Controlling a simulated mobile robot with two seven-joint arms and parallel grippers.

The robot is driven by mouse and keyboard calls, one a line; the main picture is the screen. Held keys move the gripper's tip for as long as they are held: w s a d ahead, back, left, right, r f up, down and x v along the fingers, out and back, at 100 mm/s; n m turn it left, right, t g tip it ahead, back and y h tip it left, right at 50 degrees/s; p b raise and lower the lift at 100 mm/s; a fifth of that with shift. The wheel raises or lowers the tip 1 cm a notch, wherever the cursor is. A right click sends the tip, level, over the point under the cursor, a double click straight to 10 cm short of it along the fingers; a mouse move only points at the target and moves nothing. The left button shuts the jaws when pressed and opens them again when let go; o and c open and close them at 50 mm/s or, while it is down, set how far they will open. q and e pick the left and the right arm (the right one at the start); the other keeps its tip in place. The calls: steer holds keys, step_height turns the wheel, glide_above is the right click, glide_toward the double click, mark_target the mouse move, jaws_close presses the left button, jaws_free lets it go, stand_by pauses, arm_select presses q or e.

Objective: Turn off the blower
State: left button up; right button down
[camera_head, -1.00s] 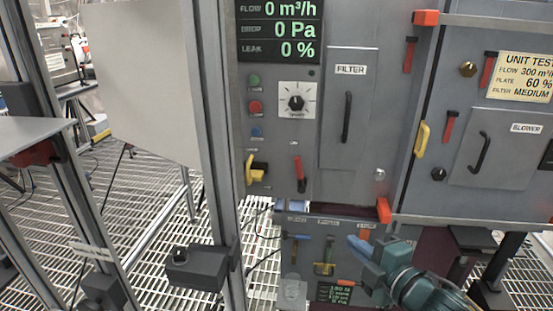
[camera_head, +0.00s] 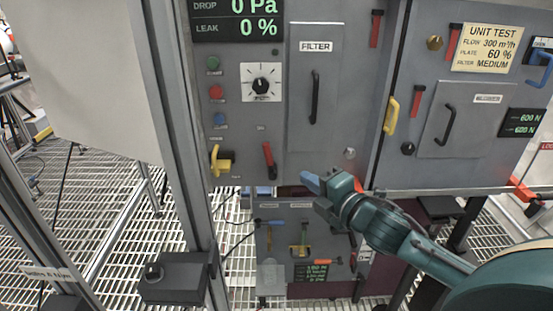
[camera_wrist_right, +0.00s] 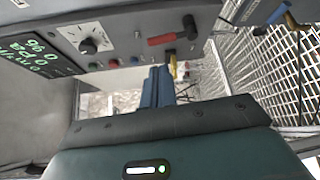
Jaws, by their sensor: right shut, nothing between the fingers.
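The grey control panel (camera_head: 240,130) carries a green button (camera_head: 213,65), a red button (camera_head: 215,91) and a blue button (camera_head: 219,120) in a column, with a black dial (camera_head: 261,83) to their right. Below are a yellow switch (camera_head: 220,160) and a red lever (camera_head: 269,158). My right gripper (camera_head: 309,182) is shut and empty, near the panel's lower edge, right of and a little below the red lever. In the wrist view its blue fingers (camera_wrist_right: 158,85) point toward the yellow switch and buttons. My left gripper is out of view. Button labels are too small to read.
The display (camera_head: 237,18) shows drop 0 Pa and leak 0 %. A filter door (camera_head: 315,90) is to the right. A metal post (camera_head: 170,110) stands left of the panel. Another handled door (camera_head: 465,125) is farther right.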

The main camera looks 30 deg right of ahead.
mark_target(270, 154)
steer(key=w, duration=0.4)
steer(key=w+a, duration=0.1)
steer(key=w, duration=0.3)
steer(key=w+f, duration=0.1)
steer(key=w, duration=0.3)
steer(key=shift+w+a+f, duration=0.1)
steer(key=shift+w+a, duration=0.2)
steer(key=shift+a, duration=0.05)
